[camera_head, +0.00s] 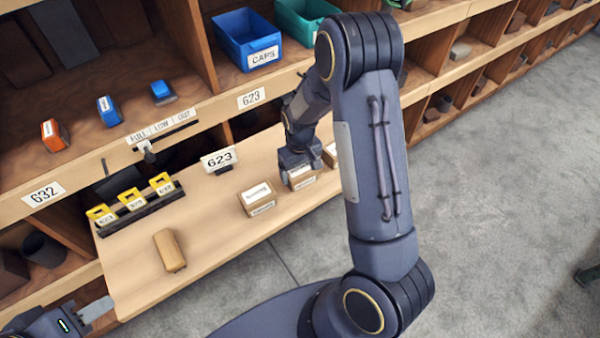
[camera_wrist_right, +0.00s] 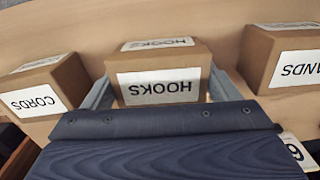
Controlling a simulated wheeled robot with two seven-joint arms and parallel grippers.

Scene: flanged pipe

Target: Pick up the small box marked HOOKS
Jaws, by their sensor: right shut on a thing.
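The small cardboard box marked HOOKS (camera_wrist_right: 160,82) stands on the wooden shelf board, with white labels on its top and side. My right gripper (camera_wrist_right: 165,88) is shut on it, one finger along each side. In the head view the box (camera_head: 302,180) shows beneath my right gripper (camera_head: 298,168), partly covered by it. The box appears still at board level; I cannot tell whether it touches the board. My left gripper (camera_head: 97,310) is at the lower left, away from the boxes, with only one finger clearly visible.
A box marked CORDS (camera_wrist_right: 40,90) and a box with a label ending in ANDS (camera_wrist_right: 285,58) flank HOOKS, with gaps. Blue bin (camera_head: 245,38) above.

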